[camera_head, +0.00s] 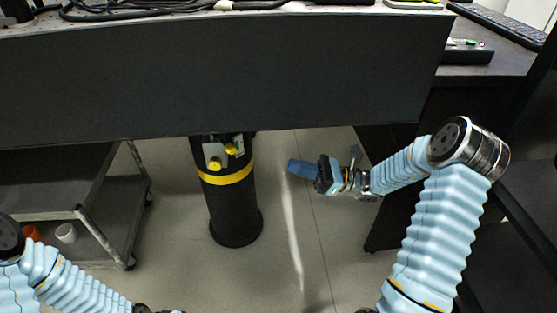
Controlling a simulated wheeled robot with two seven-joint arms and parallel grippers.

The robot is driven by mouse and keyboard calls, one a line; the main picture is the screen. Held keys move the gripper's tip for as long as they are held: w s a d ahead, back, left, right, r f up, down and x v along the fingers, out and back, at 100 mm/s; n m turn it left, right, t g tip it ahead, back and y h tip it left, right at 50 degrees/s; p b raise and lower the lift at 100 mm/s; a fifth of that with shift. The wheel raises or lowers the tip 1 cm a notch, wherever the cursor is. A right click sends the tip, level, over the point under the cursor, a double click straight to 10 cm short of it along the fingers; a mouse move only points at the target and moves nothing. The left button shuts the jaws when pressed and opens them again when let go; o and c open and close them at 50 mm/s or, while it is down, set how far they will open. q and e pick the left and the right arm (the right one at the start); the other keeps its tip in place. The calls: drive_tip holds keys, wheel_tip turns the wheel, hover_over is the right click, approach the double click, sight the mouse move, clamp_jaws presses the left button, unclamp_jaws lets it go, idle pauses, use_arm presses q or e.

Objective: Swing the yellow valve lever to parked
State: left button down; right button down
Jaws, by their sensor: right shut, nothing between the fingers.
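A black cylinder (229,207) with a yellow band stands upright on the floor under the bench edge. Near its top, on a pale fitting, are two small yellow parts, one at the lower left (214,164) and one at the upper right (231,149). I cannot tell which one is the valve lever or how it is turned. The top of the cylinder is hidden behind the bench front. My right gripper (301,169) is shut and empty, to the right of the cylinder and apart from it, pointing left.
The dark bench front (230,80) overhangs the cylinder. A grey cart (105,205) stands at the left, with a white cup (66,233) and an orange one (32,232). A dark cabinet stands right of my gripper. The floor (285,240) between cylinder and cabinet is clear.

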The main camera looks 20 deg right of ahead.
drive_tip(key=x, duration=1.2)
drive_tip(key=shift+a+b, duration=0.4)
drive_tip(key=shift+b, duration=0.05)
drive_tip(key=shift+r, duration=0.1)
drive_tip(key=shift+a, duration=0.1)
